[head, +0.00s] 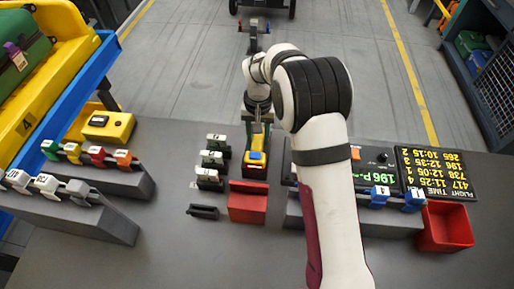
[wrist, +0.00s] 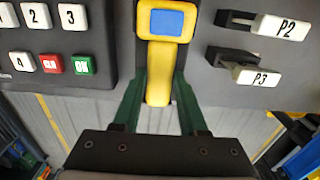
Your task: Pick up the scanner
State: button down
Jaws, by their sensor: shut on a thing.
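The scanner (head: 256,158) is yellow with a blue screen and sits at a dark holder near the middle of the desk. In the wrist view the scanner (wrist: 167,22) is at the top centre, its yellow handle running down between the green fingers. My gripper (wrist: 162,78) is shut on the handle. In the head view my gripper (head: 258,128) reaches the scanner from the far side, and its fingers are partly hidden. I cannot tell whether the scanner is clear of the holder.
A red box (head: 248,202) stands just in front of the scanner. Labelled stamps (head: 212,158) are at its left, a keypad (wrist: 50,40) and display board (head: 437,175) at its right. A yellow box (head: 108,126) is on the left desk, and a red tray (head: 444,226) at the right.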

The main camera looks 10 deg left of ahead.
aim_at(258, 138)
jog(key=shift+r, duration=0.15)
jog(key=shift+r, duration=0.3)
notch_tip(258, 138, up, 3)
jog(key=shift+w+f, duration=0.1)
jog(key=s+d+r, duration=0.2)
jog(key=d+r, duration=0.5)
jog(key=d, duration=0.4)
jog(key=shift+s+d+r, duration=0.2)
jog(key=shift+d, duration=0.05)
notch_tip(258, 138, up, 7)
